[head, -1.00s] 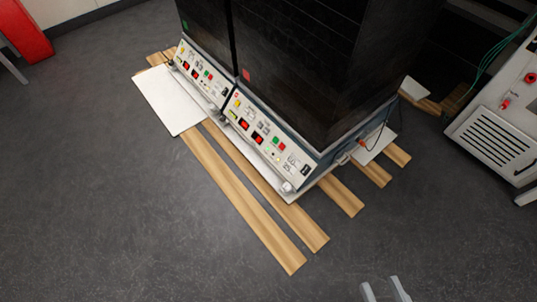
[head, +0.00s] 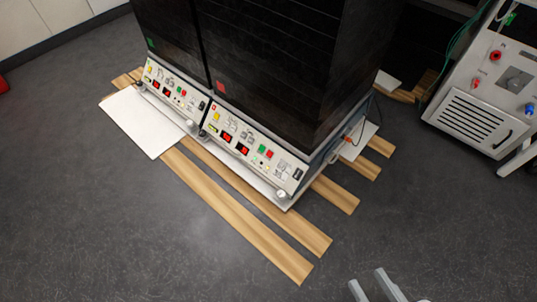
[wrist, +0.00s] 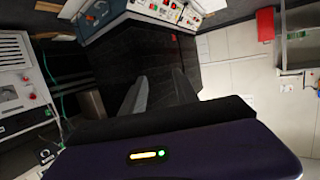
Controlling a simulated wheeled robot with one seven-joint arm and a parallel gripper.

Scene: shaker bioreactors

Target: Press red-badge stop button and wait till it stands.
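Two dark shaker units stand side by side. The right unit bears a red badge (head: 221,87), and the left unit bears a green badge (head: 151,43). Below the red badge, a sloped control panel (head: 252,152) has lit red displays, a green button (head: 263,148) and a red button (head: 269,155). The labels are too small to read. My gripper (head: 368,277) is at the bottom edge of the head view, open and empty, well apart from the panel. In the wrist view my gripper (wrist: 160,76) also shows its fingers apart, with control panels (wrist: 150,10) upside down at the top.
Wooden planks (head: 240,215) and a white plate (head: 140,120) lie on the floor before the units. A white machine with knobs (head: 480,115) stands at the right. Grey floor (head: 90,230) is clear at the left and front.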

